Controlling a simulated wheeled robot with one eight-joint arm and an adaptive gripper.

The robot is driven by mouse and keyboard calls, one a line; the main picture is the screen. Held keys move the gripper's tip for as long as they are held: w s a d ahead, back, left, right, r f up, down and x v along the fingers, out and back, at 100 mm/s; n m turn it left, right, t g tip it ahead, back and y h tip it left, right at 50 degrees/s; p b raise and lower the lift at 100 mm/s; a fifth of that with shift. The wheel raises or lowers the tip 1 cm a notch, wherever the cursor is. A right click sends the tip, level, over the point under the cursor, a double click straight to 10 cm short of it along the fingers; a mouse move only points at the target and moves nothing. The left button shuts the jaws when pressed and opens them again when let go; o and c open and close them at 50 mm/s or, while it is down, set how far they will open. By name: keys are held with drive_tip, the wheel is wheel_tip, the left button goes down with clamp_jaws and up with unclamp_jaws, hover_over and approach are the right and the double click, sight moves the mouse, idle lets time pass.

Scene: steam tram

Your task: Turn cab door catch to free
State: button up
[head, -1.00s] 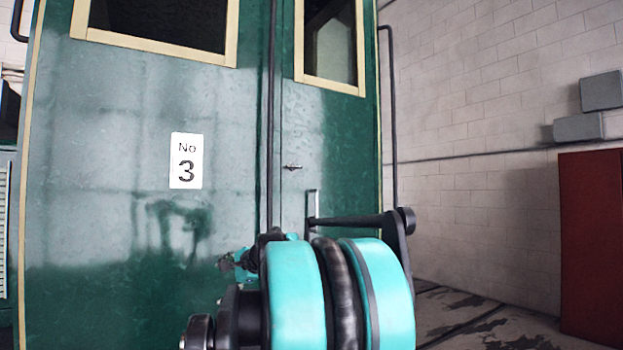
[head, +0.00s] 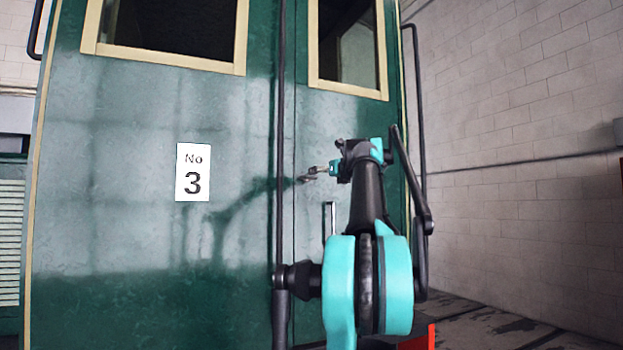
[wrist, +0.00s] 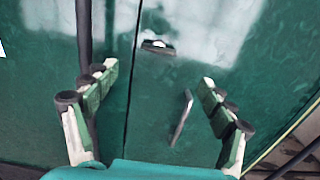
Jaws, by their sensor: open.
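The cab door (head: 318,115) is the narrow green panel with a cream-framed window, right of the seam. The door catch (wrist: 157,47) is a small metal piece lying roughly crosswise beside the seam in the wrist view. My gripper (wrist: 160,75) is open and empty, with its fingers spread either side of the line to the catch. The catch shows just beyond the fingertips, apparently untouched. In the head view my gripper (head: 312,173) is in front of the door at catch height and hides the catch, so the gap is hard to judge.
An upright pull handle (head: 331,219) is below the catch; in the wrist view it shows between my fingers (wrist: 182,117). A dark vertical rail (head: 280,130) runs left of the seam. Another rail (head: 416,120) stands at the right edge. A "No 3" plate (head: 193,172) is on the left panel.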

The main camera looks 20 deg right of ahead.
sight(302, 178)
drive_tip(key=w, duration=1.4)
drive_tip(key=shift+a, duration=0.35)
drive_tip(key=shift+c, duration=0.6)
drive_tip(key=c, duration=1.6)
drive_tip(key=shift+o, duration=0.2)
